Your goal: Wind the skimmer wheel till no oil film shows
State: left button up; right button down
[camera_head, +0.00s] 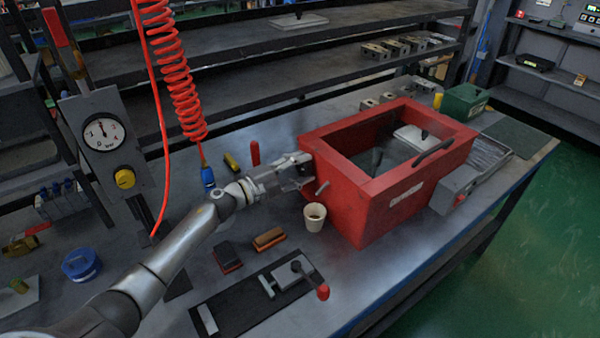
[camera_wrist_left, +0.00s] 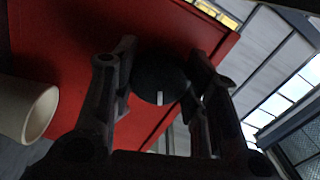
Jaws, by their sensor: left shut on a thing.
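The red tank (camera_head: 385,205) stands on the bench, open at the top. My left gripper (camera_head: 303,172) is at the tank's left wall. In the left wrist view its two fingers (camera_wrist_left: 162,92) stand on either side of a dark round wheel (camera_wrist_left: 158,75) with a pale mark, against the red wall, and are shut on it. The gripper hides the wheel in the head view. Inside the tank a grey surface (camera_head: 398,153) shows; I cannot tell whether oil film lies on it. A cream cup (camera_head: 315,217) stands below a short spout (camera_head: 322,188). My right gripper is out of view.
A red coiled hose (camera_head: 180,85) hangs at the left, near a gauge panel (camera_head: 102,133). Two small blocks (camera_head: 268,239) and a dark plate with a red-handled lever (camera_head: 322,291) lie in front of my arm. A green box (camera_head: 465,103) stands behind the tank.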

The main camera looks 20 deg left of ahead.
pick_arm(q)
jog(key=m+b, duration=0.2)
jog(key=m, duration=0.2)
jog(key=shift+a+f+m, duration=0.1)
jog(key=shift+f+m, duration=0.05)
jog(key=shift+m, duration=0.25)
jog(key=m+b, duration=0.2)
jog(key=m, duration=0.1)
jog(key=shift+m+b, duration=0.3)
jog(key=shift+b, duration=0.05)
jog(key=m+b, duration=0.2)
jog(key=m, duration=0.2)
jog(key=shift+r, duration=0.3)
jog(key=shift+r+m+b, duration=0.1)
jog(key=shift+m+b, duration=0.2)
jog(key=shift+m, duration=0.1)
jog(key=o, duration=0.8)
jog(key=shift+o, duration=1.3)
jog(key=shift+w, duration=0.25)
jog(key=shift+s, duration=0.1)
